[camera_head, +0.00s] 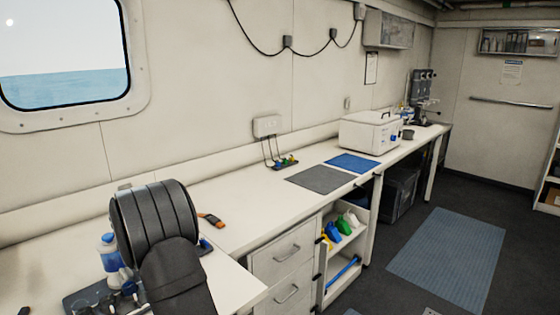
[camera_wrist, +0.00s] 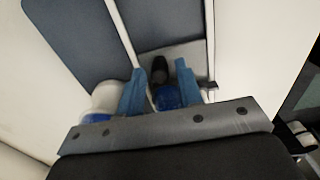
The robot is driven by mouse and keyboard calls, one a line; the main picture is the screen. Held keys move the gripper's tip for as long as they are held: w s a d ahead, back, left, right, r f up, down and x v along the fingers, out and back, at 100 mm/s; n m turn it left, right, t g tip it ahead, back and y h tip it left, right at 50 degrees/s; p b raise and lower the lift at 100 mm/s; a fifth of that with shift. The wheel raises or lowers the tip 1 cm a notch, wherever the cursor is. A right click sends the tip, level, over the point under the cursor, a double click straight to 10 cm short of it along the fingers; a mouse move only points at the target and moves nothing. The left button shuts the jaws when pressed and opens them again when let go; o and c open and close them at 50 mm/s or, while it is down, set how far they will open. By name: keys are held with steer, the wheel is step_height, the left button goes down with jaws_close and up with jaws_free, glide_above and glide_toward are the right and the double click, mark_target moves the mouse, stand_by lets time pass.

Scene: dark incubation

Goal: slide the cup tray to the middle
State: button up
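A dark tray (camera_head: 78,300) lies on the bench at the lower left of the head view, cut by the frame edge. A white bottle with blue parts (camera_head: 112,262) stands at it, partly behind my arm. I cannot make out a cup for sure. In the wrist view my gripper (camera_wrist: 158,78) has its two blue fingers apart. Whether the fingers touch either is unclear. My arm hides the gripper's tips in the head view.
An orange-and-black tool (camera_head: 211,220) lies on the bench right of my arm. Farther along are a grey mat (camera_head: 320,179), a blue mat (camera_head: 352,163) and a white box (camera_head: 370,132). The bench between the tool and the grey mat is clear.

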steer(key=c, duration=0.5)
steer(key=shift+w+d, duration=1.05)
steer(key=shift+w, duration=0.1)
steer(key=shift+d, duration=0.1)
steer(key=shift+w+d, duration=0.95)
steer(key=shift+w, duration=0.2)
